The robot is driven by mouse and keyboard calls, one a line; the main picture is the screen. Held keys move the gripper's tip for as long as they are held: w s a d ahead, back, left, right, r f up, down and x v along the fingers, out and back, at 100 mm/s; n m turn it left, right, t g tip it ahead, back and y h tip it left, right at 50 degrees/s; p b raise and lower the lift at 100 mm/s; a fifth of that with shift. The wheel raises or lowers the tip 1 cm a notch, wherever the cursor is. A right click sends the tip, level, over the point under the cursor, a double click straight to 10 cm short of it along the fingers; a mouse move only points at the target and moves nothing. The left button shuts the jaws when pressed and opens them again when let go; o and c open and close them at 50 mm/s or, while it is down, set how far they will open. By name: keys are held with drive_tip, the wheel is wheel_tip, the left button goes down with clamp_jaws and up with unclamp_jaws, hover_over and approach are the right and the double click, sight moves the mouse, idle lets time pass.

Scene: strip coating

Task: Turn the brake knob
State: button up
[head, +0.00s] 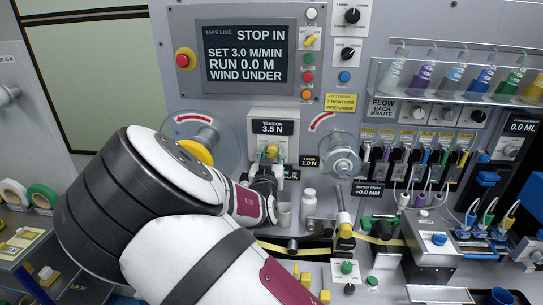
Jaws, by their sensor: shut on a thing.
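The tension unit (285,115) is a pale box on the machine's front panel, and its display reads 3.5 N.
Clear reels with red arrows flank the unit, the left with a yellow core (195,151), the right with a metal hub (341,162). Yellow tape (385,240) runs below. The main screen (245,56) shows STOP IN.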

drive_tip(key=m, duration=0.4)
drive_tip(key=shift+m, duration=0.4)
idle(0.4)
drive_tip(key=o, duration=1.1)
drive_tip(key=shift+o, duration=0.2)
drive_tip(key=s, duration=1.2)
drive_tip(key=shift+a, duration=0.25)
